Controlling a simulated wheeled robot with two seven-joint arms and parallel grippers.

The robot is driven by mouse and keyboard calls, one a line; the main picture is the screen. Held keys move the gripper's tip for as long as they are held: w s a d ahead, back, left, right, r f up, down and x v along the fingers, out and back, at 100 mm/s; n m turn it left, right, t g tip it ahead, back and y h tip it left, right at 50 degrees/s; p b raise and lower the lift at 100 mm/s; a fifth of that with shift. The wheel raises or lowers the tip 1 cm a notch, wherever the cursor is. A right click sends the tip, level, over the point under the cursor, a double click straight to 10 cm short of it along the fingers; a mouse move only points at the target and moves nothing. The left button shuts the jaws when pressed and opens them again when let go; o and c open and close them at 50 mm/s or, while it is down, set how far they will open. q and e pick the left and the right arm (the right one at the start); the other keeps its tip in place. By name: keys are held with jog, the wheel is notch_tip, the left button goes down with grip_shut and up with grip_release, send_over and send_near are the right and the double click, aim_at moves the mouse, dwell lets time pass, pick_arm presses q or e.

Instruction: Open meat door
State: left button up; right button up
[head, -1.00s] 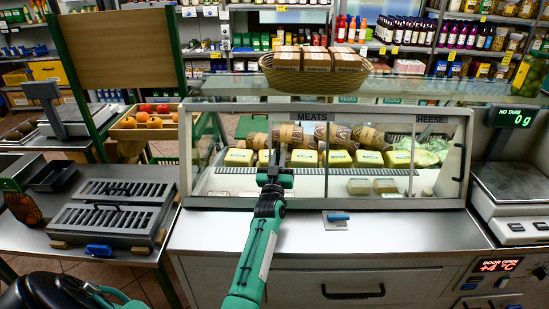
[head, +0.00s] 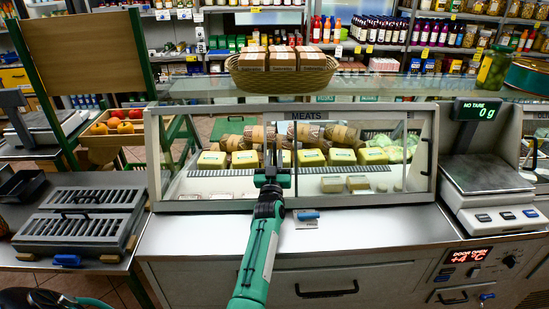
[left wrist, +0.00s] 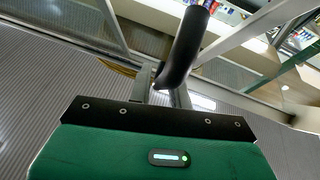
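The glass-fronted display case (head: 180,206) stands on the counter, with packaged meats behind its front. The meat door (head: 348,112) carries the word MEATS on its top rail and stands partly slid to the right. My left gripper (head: 272,178) is at this door's left side, in front of the case. In the left wrist view a black bar handle (left wrist: 188,45) rises from between its fingers, which appear closed on it. In the head view the gripper hides this handle. My right gripper is not in view.
A second black handle (head: 425,157) is at the case's right end. A basket (head: 283,79) stands on the case top. A scale (head: 490,190) is at the right, above a display reading DOOR OPEN (head: 470,255). The steel counter front (head: 200,237) is mostly clear.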

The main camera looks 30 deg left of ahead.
pick_arm(q)
jog(key=shift+o, duration=1.1)
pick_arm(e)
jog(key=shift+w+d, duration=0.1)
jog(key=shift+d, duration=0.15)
